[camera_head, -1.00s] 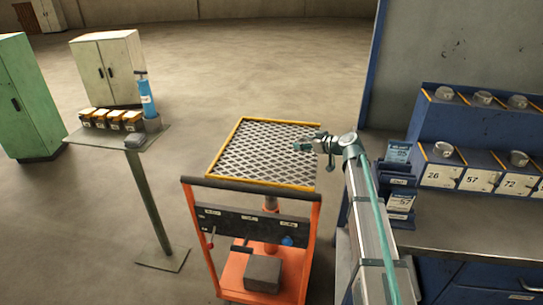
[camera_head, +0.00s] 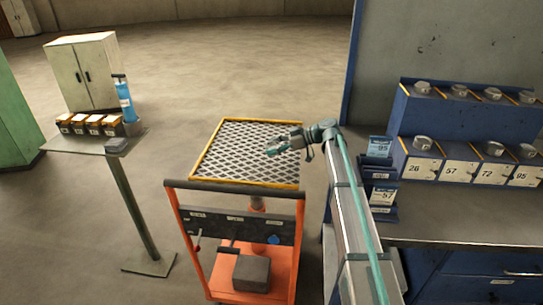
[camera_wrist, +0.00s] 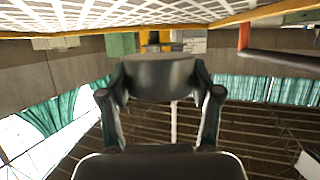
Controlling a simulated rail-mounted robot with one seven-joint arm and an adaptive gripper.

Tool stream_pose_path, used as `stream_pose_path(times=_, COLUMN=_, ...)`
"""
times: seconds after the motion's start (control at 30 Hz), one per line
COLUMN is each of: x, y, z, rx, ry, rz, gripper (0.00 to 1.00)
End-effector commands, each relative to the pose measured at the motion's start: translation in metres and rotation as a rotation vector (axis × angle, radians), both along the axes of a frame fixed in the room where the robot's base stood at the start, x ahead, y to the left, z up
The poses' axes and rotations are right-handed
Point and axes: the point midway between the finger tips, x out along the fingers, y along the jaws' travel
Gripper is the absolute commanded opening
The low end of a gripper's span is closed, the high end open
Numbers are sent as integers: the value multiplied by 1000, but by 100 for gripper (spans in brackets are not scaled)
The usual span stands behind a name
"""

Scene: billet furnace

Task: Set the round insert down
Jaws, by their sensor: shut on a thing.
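My gripper (camera_head: 274,150) is over the wire-mesh top (camera_head: 232,150) of the orange cart, towards its right side. In the wrist view, my gripper (camera_wrist: 160,92) has its two fingers closed on the sides of a dark grey round insert (camera_wrist: 160,76). The mesh top (camera_wrist: 110,14) with its yellow edge also fills the top of that view, apart from the insert in the picture. In the head view the insert is too small to make out clearly at the fingertips, and its height over the mesh is hard to judge.
The mesh top looks bare. The cart's dark handle (camera_head: 235,188) runs along its near side. At right a blue rack (camera_head: 445,165) holds several round grey pieces above numbered labels, beside card holders (camera_head: 380,170). At left a stand (camera_head: 95,143) carries small boxes and a blue bottle.

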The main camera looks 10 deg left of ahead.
Motion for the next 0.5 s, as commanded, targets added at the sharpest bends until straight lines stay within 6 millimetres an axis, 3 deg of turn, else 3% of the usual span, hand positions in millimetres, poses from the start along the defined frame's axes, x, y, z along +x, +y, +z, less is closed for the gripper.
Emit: stream_pose_path(times=0.5, x=0, y=0, z=-48, rx=2, ry=0, rz=-1, gripper=0)
